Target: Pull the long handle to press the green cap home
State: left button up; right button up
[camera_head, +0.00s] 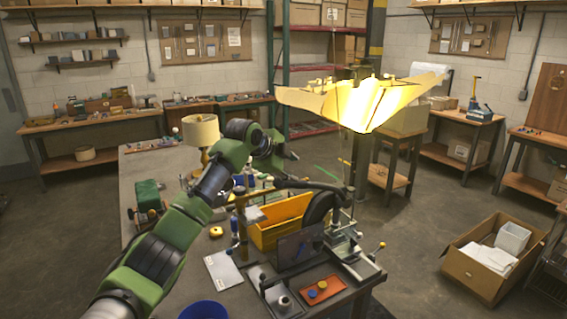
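My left arm, green and black, reaches in from the lower left over the workbench. My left gripper (284,157) is dark and small, above the far part of the bench; its fingers are too unclear to tell open from shut. A metal fixture (343,242) stands at the bench's right side. Beside it a thin rod with a yellow ball end (379,246) sticks up at a slant; it may be the long handle. My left gripper is well apart from it. I cannot make out the green cap for certain. I cannot identify my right gripper.
A yellow bin (280,222), a dark curved object (320,206) and an orange tray (320,291) crowd the bench (151,166). A cream-shaded lamp (201,131) stands behind my arm. A big glowing shade (362,102) hangs beyond. A cardboard box (467,263) is on the floor right.

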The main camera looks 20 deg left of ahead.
pick_arm(q)
jog(key=shift+v, duration=2.8)
jog(key=shift+f, duration=0.15)
